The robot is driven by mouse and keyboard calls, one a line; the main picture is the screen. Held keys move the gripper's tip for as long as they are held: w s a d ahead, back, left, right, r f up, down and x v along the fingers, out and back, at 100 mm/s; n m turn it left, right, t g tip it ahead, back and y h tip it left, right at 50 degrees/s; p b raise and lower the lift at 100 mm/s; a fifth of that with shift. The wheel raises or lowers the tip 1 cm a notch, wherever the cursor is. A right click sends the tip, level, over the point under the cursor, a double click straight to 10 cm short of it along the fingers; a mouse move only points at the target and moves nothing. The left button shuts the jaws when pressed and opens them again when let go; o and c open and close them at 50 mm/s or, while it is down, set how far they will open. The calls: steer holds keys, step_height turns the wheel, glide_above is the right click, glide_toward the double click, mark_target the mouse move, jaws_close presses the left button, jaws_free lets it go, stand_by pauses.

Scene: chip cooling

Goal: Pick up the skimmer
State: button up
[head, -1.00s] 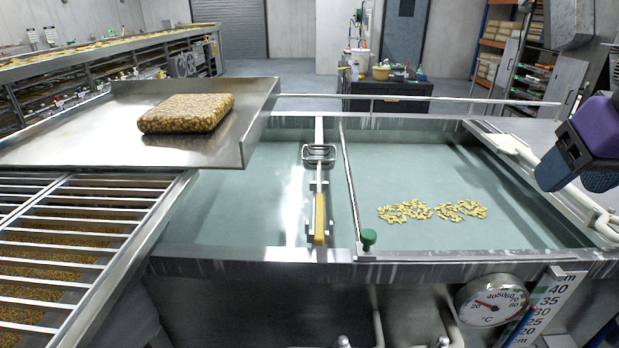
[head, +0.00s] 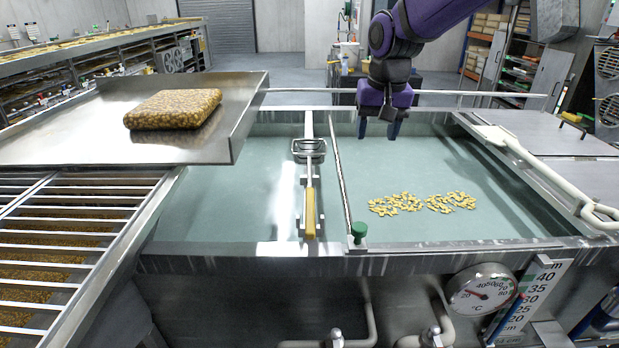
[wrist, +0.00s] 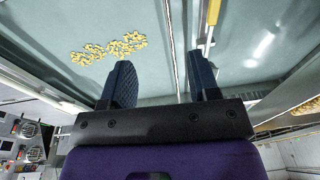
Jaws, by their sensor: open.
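The skimmer (head: 310,205) lies along the divider in the middle of the water tank. Its yellow handle points to the near side and its wire basket (head: 310,148) is at the far end. In the wrist view the skimmer's yellow handle (wrist: 211,20) shows at the top, right of centre. My gripper (head: 379,130) is open and empty above the far part of the right half of the tank, to the right of the skimmer and apart from it. Its two fingers (wrist: 162,80) also show in the wrist view with nothing between them.
Yellow chips (head: 423,203) float in the right half of the tank. A thin bar with a green knob (head: 359,230) runs beside the skimmer. A steel tray (head: 60,130) with a brown block (head: 173,109) overhangs the left. A white paddle-like tool (head: 545,170) lies on the right rim.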

steer(key=g, duration=0.2)
glide_above(310, 201)
steer(key=d, duration=0.2)
step_height(310, 201, down, 13)
steer(key=f, duration=0.2)
steer(key=a+f, duration=0.1)
steer(key=f, duration=0.1)
steer(key=a+f, duration=0.1)
steer(key=f, duration=0.1)
steer(key=shift+w+f, duration=0.1)
steer(key=shift+w, duration=0.2)
steer(key=shift+s+f, duration=0.15)
steer(key=shift+f, duration=1.5)
steer(key=shift+s+f, duration=0.1)
steer(key=shift+f, duration=1.55)
jaws_close()
